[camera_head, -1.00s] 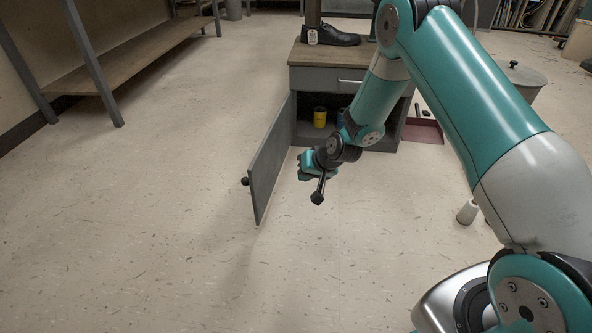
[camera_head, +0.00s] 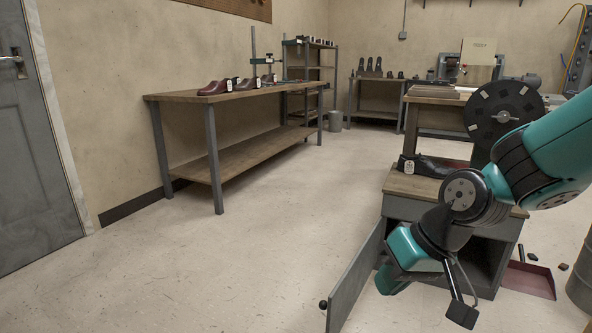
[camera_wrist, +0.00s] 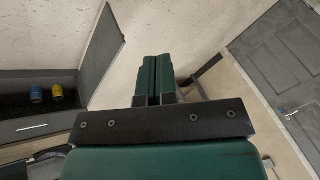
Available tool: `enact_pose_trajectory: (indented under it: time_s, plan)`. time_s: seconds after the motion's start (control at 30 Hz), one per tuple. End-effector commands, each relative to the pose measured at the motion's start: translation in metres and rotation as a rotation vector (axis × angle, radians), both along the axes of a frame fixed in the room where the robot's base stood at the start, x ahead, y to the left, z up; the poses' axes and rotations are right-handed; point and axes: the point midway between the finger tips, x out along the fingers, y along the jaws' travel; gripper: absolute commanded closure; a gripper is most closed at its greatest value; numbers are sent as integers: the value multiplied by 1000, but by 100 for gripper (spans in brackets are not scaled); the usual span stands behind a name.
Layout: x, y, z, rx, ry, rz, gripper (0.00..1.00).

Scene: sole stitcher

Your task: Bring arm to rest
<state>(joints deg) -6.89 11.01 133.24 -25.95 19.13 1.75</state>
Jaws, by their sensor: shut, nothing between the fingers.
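My arm reaches in from the right in the head view, with its wrist folded in front of the small grey cabinet (camera_head: 399,207). My gripper (camera_wrist: 155,80) shows in the wrist view with its two green fingers side by side, shut and empty. In the head view the fingers are hard to make out at the end of the wrist. The cabinet door (camera_head: 356,277) stands open at the left of the cabinet, close to my wrist in the picture. Whether they touch cannot be told.
A black shoe (camera_head: 428,165) stands on the cabinet. Blue (camera_wrist: 36,95) and yellow (camera_wrist: 57,92) spools sit inside it. A dustpan (camera_head: 529,279) lies at the right. A long workbench (camera_head: 228,94) with shoes stands at the left; floor between is clear. A grey door (camera_head: 35,150) is far left.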

Motion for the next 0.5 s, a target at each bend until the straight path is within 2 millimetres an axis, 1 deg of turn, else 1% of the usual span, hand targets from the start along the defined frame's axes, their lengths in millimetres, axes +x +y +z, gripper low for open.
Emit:
enact_pose_trajectory:
  time_s: [0.03,0.1,0.17,0.2,0.3,0.43,0.47,0.5]
  plan:
    - [-24,4,25,-13,0,49,100]
    - [-54,6,43,-33,12,109,100]
    - [-77,6,56,-49,21,154,100]
    - [-91,6,63,-60,28,181,100]
    - [-124,3,78,-85,38,244,100]
    - [-164,-2,92,-118,49,319,100]
    - [-171,-3,97,-125,53,331,100]
    - [-167,-2,113,-123,56,324,100]
